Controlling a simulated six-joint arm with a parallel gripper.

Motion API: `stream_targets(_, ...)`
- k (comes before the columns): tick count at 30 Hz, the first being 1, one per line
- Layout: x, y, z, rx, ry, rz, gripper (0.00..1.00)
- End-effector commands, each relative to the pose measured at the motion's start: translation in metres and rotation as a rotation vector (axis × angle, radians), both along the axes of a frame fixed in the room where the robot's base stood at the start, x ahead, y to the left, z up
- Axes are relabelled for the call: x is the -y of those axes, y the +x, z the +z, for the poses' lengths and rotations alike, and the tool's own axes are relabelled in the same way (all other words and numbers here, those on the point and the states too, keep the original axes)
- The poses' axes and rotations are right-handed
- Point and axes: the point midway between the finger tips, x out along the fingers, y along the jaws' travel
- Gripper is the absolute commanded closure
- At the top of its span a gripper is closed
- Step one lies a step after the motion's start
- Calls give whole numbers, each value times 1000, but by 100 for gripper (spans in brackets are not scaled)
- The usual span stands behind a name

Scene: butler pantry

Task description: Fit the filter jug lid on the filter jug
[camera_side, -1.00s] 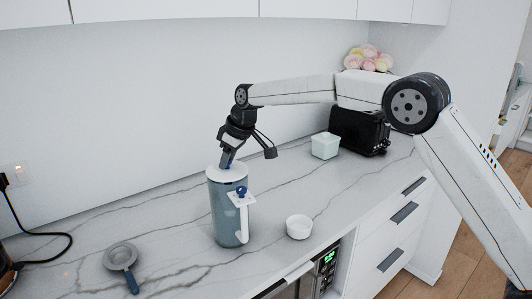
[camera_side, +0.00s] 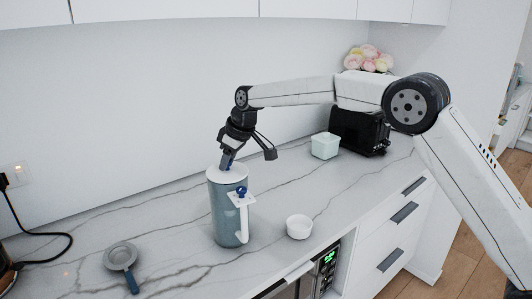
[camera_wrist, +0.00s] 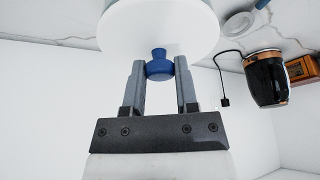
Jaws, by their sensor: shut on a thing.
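The filter jug (camera_side: 226,215) is a tall blue-grey cylinder with a white handle, upright on the counter. The filter jug lid (camera_side: 229,174) is a white disc covering the jug's mouth; I cannot tell whether it is fully seated or a little above the rim. My gripper (camera_side: 227,163) points down over the lid. In the wrist view my gripper (camera_wrist: 160,72) is shut on the lid's blue knob (camera_wrist: 159,66), below the white lid (camera_wrist: 158,25). A small white plate with a blue knob (camera_side: 241,193) sits by the handle's top.
A white bowl (camera_side: 299,227) stands right of the jug, and a grey strainer (camera_side: 121,256) lies to the left. A pale green container (camera_side: 325,146) and a black toaster (camera_side: 360,131) stand behind right. The wrist view shows a black and copper kettle (camera_wrist: 264,80).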

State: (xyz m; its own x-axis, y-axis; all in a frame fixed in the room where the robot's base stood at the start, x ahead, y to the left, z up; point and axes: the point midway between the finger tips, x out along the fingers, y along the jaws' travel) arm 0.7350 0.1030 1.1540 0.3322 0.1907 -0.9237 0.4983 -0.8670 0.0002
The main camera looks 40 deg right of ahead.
Motion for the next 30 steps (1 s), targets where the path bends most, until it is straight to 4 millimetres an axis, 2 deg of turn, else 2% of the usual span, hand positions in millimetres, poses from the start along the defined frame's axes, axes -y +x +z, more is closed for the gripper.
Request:
stream_targets(14,0,0,-2,0,0,0,100)
stream_targets(15,0,0,-2,0,0,0,50)
stream_targets(18,0,0,-2,0,0,0,22)
stream_targets(24,0,0,-2,0,0,0,22)
stream_targets(25,0,0,-2,0,0,0,18)
stream_targets(27,0,0,-2,0,0,0,0)
stream_targets(30,0,0,-2,0,0,0,0)
